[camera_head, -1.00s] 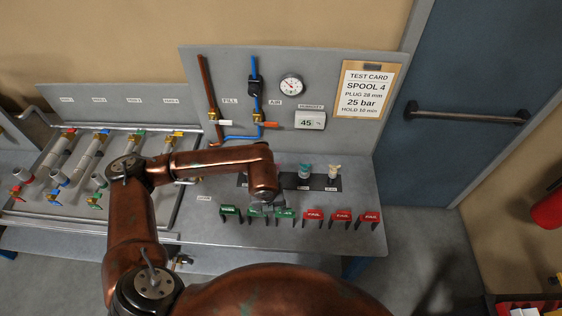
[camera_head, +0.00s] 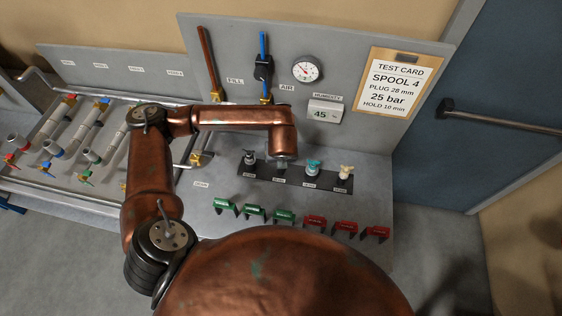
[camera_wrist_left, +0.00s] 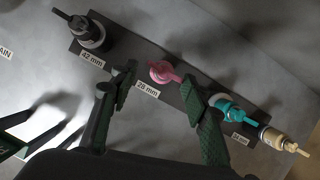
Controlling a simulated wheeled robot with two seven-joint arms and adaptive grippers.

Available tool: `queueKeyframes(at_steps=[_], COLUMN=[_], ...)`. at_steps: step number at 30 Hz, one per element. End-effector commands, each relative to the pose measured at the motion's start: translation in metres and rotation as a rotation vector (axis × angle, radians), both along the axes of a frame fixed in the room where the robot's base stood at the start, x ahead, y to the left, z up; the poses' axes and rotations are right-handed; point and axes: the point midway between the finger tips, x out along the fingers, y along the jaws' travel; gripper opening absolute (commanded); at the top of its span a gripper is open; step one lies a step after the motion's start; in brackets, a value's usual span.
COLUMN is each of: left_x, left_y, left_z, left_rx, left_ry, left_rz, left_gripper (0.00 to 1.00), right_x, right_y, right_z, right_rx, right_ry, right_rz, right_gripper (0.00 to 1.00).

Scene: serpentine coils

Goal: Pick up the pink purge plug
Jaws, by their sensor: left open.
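The pink purge plug (camera_wrist_left: 163,72) stands in the dark plug strip (camera_wrist_left: 140,80) by the "28 mm" label in the left wrist view. My left gripper (camera_wrist_left: 163,98) is open and empty, with one finger on either side of the plug in the picture. The plug sits just beyond the line of the fingertips; I cannot tell the height gap. In the head view my left gripper (camera_head: 282,163) is over the strip's second place and hides the pink plug. My right gripper is not in view.
A dark plug (camera_head: 249,157) stands left of the gripper; teal (camera_head: 313,167) and cream (camera_head: 346,172) plugs stand right. The teal plug is close to one finger in the wrist view. Green (camera_head: 254,212) and red (camera_head: 345,226) tags stand in front. A gauge panel (camera_head: 355,60) rises behind.

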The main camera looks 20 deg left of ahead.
Motion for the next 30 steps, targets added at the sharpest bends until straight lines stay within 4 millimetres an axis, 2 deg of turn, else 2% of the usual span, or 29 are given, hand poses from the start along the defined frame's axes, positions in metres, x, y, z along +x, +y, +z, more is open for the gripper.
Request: queueKeyframes(at_steps=[6,10,19,30], left_x=[0.007,0.012,0.013,0.013], left_y=[0.003,0.007,0.008,0.009], left_z=[-0.028,-0.043,-0.048,-0.048], left_rx=[0.002,0.001,0.000,0.001], left_ry=[0.003,0.002,0.001,0.001], left_rz=[0.000,0.002,0.002,0.004], left_gripper=[0.43,0.43,0.43,0.17], right_x=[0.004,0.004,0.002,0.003], right_y=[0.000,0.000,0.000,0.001], right_z=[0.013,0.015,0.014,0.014], right_rx=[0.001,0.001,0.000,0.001], right_ry=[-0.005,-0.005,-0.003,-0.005], right_rz=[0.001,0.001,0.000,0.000], right_gripper=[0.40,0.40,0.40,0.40])
